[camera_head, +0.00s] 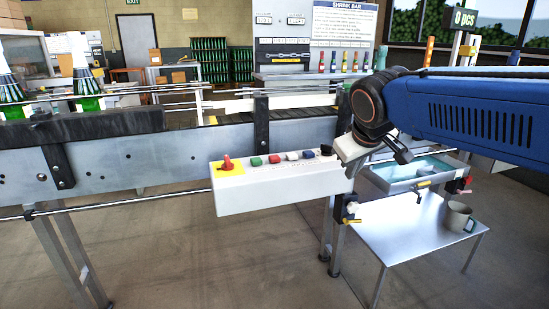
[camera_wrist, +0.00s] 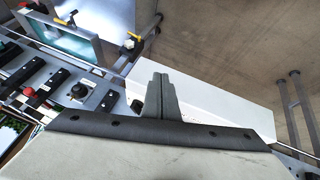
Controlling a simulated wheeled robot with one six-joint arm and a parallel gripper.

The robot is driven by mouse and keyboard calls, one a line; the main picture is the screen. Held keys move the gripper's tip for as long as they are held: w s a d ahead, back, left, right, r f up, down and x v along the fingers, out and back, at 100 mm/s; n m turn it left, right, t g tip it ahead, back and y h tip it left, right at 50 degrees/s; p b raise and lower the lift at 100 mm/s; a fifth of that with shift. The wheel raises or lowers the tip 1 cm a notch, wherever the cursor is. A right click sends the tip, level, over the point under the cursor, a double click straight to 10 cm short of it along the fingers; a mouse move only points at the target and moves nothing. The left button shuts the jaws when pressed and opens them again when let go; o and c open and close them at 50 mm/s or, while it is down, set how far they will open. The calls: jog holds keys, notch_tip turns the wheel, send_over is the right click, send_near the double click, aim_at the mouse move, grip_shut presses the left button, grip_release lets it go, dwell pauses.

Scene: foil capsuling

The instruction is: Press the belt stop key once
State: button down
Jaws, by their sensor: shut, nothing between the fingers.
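A white control box (camera_head: 285,185) is fixed to the front of the conveyor. Its sloped top carries a red mushroom button (camera_head: 227,162) on a yellow plate, then a green key (camera_head: 256,161), a red key (camera_head: 274,159), a white key (camera_head: 292,156), a blue key (camera_head: 308,154) and a black part (camera_head: 327,150). Key labels are too small to read. My gripper (camera_head: 350,152) is at the box's right end, right of the blue key. In the wrist view its fingers (camera_wrist: 160,82) are together and empty in front of the white box (camera_wrist: 215,110); the coloured keys are not visible there.
The conveyor (camera_head: 130,150) runs behind the box, with green bottles (camera_head: 88,85) at left. A steel side table (camera_head: 415,225) with a mug (camera_head: 459,217) stands at lower right. A shallow tray with a bluish panel (camera_head: 420,170) is behind it. The floor in front is clear.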

jog(key=w+a+r+n+t, duration=0.1)
jog(key=w+a+r+n, duration=0.1)
jog(key=w+a+r, duration=0.5)
jog(key=r+n+t, duration=0.1)
jog(key=r+n, duration=0.1)
send_over(274, 158)
jog(key=shift+s+f, duration=0.1)
jog(key=shift+f, duration=0.05)
jog(key=shift+f, duration=0.1)
jog(key=shift+f, duration=4.3)
jog(key=shift+f, duration=0.1)
jog(key=shift+f, duration=0.35)
